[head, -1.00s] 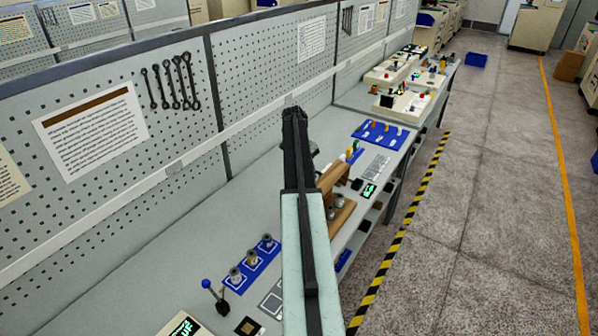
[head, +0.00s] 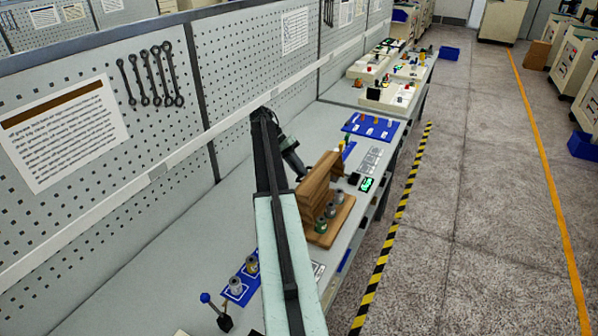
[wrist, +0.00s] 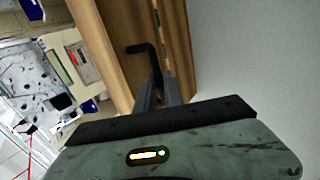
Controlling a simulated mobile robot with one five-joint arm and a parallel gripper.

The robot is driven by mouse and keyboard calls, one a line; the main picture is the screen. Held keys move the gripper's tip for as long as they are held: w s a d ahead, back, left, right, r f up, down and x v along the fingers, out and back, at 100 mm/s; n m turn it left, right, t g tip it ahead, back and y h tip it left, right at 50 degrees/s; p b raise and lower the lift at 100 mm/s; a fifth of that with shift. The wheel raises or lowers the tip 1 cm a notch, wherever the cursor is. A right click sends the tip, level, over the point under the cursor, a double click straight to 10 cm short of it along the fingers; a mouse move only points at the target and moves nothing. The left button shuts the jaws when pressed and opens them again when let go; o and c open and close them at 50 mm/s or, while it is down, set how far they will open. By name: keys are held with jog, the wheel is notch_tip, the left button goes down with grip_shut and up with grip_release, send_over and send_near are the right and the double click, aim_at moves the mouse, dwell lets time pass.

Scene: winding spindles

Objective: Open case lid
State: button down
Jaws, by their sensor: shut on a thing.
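The wooden case (head: 342,222) stands on the bench in the head view, just right of my arm. Its wooden lid (head: 318,184) stands raised at a steep tilt at its back, and several small spindles show on the base. My gripper (wrist: 158,90) is shut on the lid's dark bent handle (wrist: 141,47) in the wrist view, against the wooden face. In the head view my gripper (head: 296,165) is at the far left side of the lid, its fingertips partly hidden. My arm covers the bench left of the case.
A blue mat (head: 241,288) with spindles and a blue-knobbed lever (head: 215,311) are at front left. A blue tool tray (head: 370,127) lies beyond the case. The pegboard wall (head: 255,65) bounds the bench at left. The striped floor line (head: 405,205) runs along open floor at right.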

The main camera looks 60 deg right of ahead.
jog(key=shift+w+f, duration=0.25)
jog(key=shift+w, duration=0.25)
jog(key=c, duration=1.8)
grip_release()
jog(key=o, duration=0.3)
jog(key=shift+w+f, duration=0.25)
jog(key=shift+w, duration=0.15)
jog(key=shift+s+r, duration=0.1)
jog(key=shift+s, duration=0.05)
jog(key=shift+s, duration=0.1)
jog(key=p+v, duration=0.6)
jog(key=v, duration=0.2)
